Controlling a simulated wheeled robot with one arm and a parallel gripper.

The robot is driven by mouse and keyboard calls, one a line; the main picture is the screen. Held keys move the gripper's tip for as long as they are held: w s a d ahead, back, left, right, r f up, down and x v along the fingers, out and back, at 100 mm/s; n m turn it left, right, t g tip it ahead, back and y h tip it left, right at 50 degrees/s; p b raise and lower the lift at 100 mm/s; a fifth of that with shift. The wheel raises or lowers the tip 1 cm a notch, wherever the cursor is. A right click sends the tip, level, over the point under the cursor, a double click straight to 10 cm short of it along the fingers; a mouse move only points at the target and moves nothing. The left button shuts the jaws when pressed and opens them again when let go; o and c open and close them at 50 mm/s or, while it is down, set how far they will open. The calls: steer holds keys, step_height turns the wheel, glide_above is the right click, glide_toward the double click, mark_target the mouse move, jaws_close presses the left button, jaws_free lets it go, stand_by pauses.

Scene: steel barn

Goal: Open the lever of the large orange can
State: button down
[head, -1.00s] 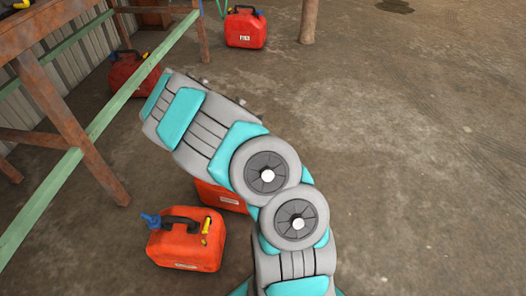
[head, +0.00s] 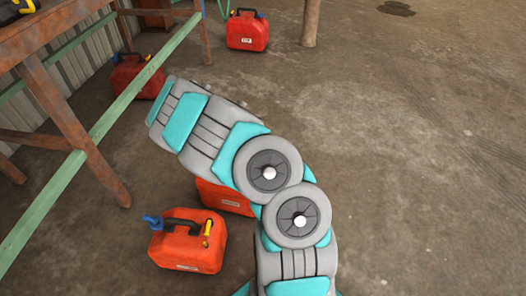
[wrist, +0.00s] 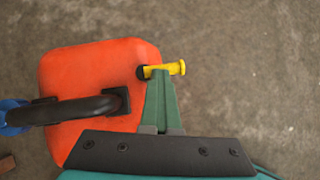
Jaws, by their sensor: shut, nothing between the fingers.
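In the wrist view, an orange can (wrist: 105,58) stands upright below my gripper. It has a black handle (wrist: 65,110), a blue part at the left edge and a yellow lever (wrist: 170,69) at its right edge. My gripper (wrist: 160,76) is shut and empty, its fingertips overlapping the lever; contact is unclear. In the head view my arm hides the gripper and most of one orange can (head: 222,199), likely the same one. Another orange can (head: 188,245) stands in front, with a blue spout and a yellow lever showing.
A wooden workbench frame with a green rail (head: 95,135) stands at the left. A red can (head: 132,76) is behind the rail, and another (head: 247,32) is at the back near a wooden post (head: 311,22). The concrete floor at the right (head: 430,180) is clear.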

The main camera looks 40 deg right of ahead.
steer(key=shift+a, duration=0.1)
steer(key=s+d+p+v, duration=0.1)
steer(key=v, duration=1.3)
steer(key=shift+s+p, duration=0.25)
steer(key=shift+p, duration=0.05)
